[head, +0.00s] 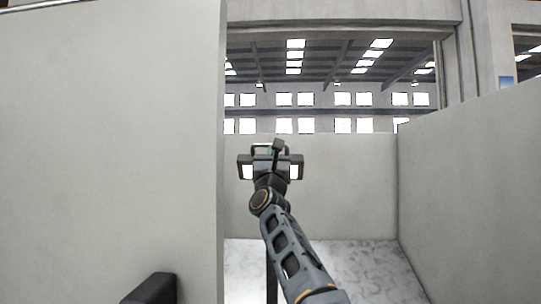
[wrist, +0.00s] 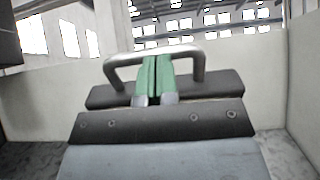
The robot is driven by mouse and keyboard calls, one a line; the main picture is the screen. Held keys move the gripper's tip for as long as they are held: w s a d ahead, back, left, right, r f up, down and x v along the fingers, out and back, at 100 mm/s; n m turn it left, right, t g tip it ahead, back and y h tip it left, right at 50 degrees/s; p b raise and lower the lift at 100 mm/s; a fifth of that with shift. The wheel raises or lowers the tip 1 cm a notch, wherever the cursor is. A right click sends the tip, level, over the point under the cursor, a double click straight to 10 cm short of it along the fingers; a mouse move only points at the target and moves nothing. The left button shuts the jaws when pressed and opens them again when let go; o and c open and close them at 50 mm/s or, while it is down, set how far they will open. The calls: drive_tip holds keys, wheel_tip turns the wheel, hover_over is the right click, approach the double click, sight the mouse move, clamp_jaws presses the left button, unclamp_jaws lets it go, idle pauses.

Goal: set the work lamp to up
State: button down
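The work lamp (head: 296,171) stands ahead in the bay, its two white lit panels one on each side of my wrist. Its dark body (wrist: 222,83) and grey metal handle (wrist: 125,61) show in the wrist view. My gripper (head: 270,150) is at the lamp's middle. In the wrist view my gripper's green fingers (wrist: 154,75) are together and overlap the middle of the handle's bar. I cannot tell whether they touch the handle. My wrist hides the lamp's middle in the head view.
A tall pale wall (head: 110,130) stands close on the left. A lower wall (head: 470,180) runs along the right, and another low wall (head: 345,185) closes the back. Marbled floor (head: 365,265) is clear to the right of my arm. A thin dark pole (head: 271,285) shows below the lamp.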

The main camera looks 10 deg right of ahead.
drive_tip(key=shift+s+r, duration=0.1)
drive_tip(key=b+v, duration=1.3)
drive_tip(key=shift+s, duration=0.15)
